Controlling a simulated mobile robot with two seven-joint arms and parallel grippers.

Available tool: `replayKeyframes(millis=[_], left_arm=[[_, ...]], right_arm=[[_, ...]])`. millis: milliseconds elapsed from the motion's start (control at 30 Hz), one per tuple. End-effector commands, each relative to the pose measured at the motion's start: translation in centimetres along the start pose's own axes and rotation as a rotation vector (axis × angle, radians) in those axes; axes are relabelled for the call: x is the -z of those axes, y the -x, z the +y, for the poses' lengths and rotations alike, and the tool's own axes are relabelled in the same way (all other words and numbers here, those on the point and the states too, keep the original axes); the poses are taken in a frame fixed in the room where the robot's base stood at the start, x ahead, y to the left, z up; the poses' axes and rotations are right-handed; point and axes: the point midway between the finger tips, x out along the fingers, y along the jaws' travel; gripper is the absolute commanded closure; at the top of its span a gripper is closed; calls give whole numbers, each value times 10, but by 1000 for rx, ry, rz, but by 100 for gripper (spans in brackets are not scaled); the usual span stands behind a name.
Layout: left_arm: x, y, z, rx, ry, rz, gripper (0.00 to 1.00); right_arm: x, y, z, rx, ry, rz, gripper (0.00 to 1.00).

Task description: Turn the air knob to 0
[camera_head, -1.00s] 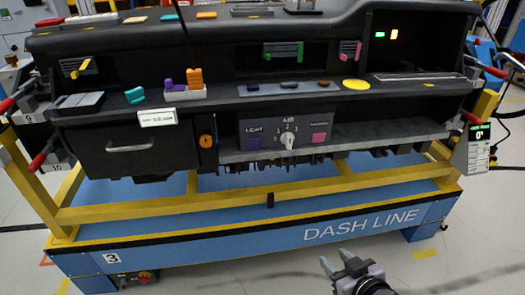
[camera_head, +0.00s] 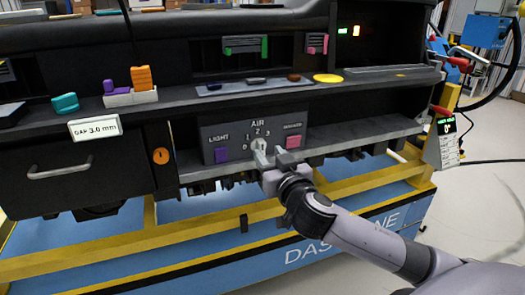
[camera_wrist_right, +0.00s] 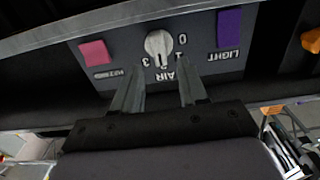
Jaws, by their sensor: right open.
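The air knob (camera_head: 259,146) is a pale grey dial on the dark control panel, with the numbers 0 to 3 around it. In the right wrist view the knob (camera_wrist_right: 159,46) appears upside down, its ridge roughly in line with the 2; I cannot tell its exact setting. My right gripper (camera_head: 271,157) is in front of the panel, close to the knob and partly covering its lower right. In the wrist view its two open fingers (camera_wrist_right: 158,76) point at the panel, one each side of the knob's line, with nothing between them. My left gripper is out of view.
A purple LIGHT button (camera_head: 221,155) and a pink button (camera_head: 293,142) flank the knob. A grey ledge (camera_head: 350,137) runs below the panel. A shelf above holds a yellow disc (camera_head: 327,78) and a white tray (camera_head: 131,97) with purple and orange pieces.

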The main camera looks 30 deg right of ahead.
Motion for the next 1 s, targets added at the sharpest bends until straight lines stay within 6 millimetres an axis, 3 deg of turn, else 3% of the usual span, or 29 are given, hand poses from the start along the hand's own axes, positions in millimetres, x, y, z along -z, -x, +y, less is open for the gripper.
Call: replayKeyframes(millis=[300,667,700,800,833,1000], left_arm=[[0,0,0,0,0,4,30],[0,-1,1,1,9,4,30],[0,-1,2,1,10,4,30],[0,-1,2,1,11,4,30],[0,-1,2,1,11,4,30],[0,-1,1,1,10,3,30]], right_arm=[[0,-31,0,0,0,-1,57],[0,-35,0,0,0,-1,57],[0,-35,0,0,0,-1,61],[0,-35,0,0,1,-1,93],[-1,-35,0,0,1,-2,100],[-1,-35,0,0,2,-2,100]])
